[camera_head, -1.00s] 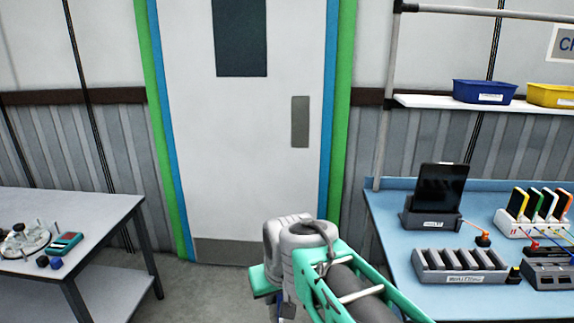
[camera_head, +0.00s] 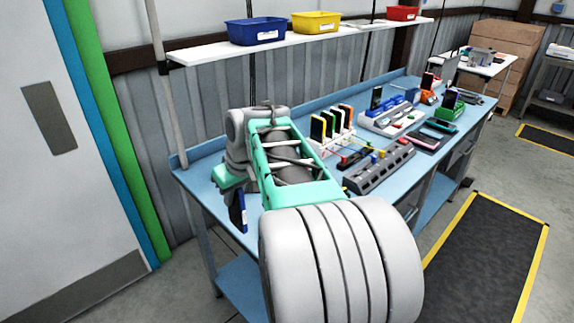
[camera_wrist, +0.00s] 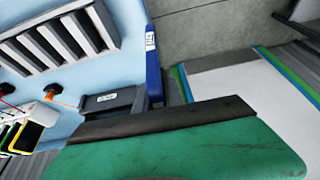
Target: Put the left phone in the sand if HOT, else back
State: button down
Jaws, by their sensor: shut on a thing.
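My gripper (camera_head: 232,188) is at the left end of the blue bench, shut on a slim blue-cased phone (camera_head: 238,212) that hangs down beside the bench edge. In the wrist view the phone (camera_wrist: 153,65) stands edge-on beyond the green finger, with a small white label too small to read. Phones in coloured cases stand in a white rack (camera_head: 333,137) right of my arm; they also show at the lower left of the wrist view (camera_wrist: 28,133). I cannot make out any HOT reading or any sand.
The blue bench (camera_head: 205,160) also holds a grey slotted block (camera_head: 380,168), which may be the one in the wrist view (camera_wrist: 60,40), and a grey labelled dock (camera_wrist: 108,100). A blue bin (camera_head: 257,31), yellow bin (camera_head: 316,22) and red bin (camera_head: 403,13) sit on the shelf.

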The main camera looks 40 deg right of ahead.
jog(key=s+d+r+p, duration=0.1)
jog(key=s+d, duration=0.1)
jog(key=d, duration=0.6)
jog(key=s+d+r, duration=0.1)
jog(key=s+d, duration=0.1)
jog(key=d, duration=0.6)
notch_tip(320, 180, down, 7)
jog(key=b, duration=0.5)
jog(key=shift+w+a+b, duration=0.3)
jog(key=shift+b, duration=0.1)
jog(key=shift+f, duration=0.45)
jog(key=c, duration=1.3)
grip_release()
jog(key=shift+c, duration=0.2)
jog(key=v, duration=0.8)
jog(key=shift+p, duration=0.4)
